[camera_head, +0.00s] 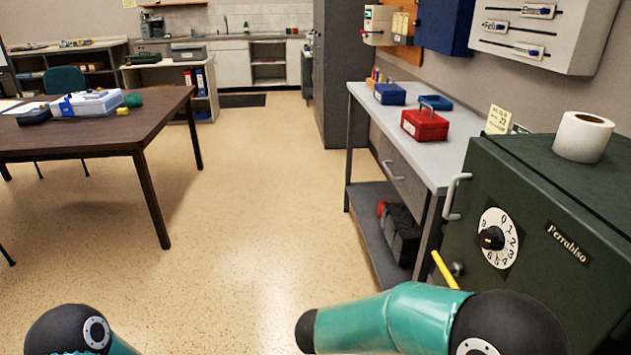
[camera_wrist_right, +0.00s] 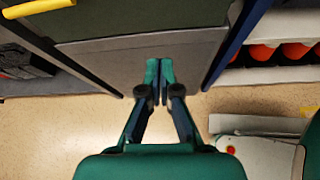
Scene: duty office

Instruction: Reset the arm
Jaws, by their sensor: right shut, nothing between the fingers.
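My right arm (camera_head: 400,318) shows in the head view as a teal link with dark joints, at the lower right in front of the dark green safe (camera_head: 565,185). Its gripper is outside the head view. In the right wrist view my right gripper (camera_wrist_right: 159,72) has its teal fingertips together with nothing between them. It points towards a grey surface below the dark green front, and I cannot tell whether it touches it. Of my left arm (camera_head: 75,332) only a dark joint and a bit of teal show at the lower left. My left gripper is out of view.
The safe has a dial (camera_head: 497,238), a pale handle (camera_head: 455,196) and a yellow lever (camera_head: 444,270). A grey bench (camera_head: 455,150) holds a red box (camera_head: 424,125) and a blue box (camera_head: 389,94). A brown table (camera_head: 150,110) stands at the left. The floor (camera_head: 265,215) between is clear.

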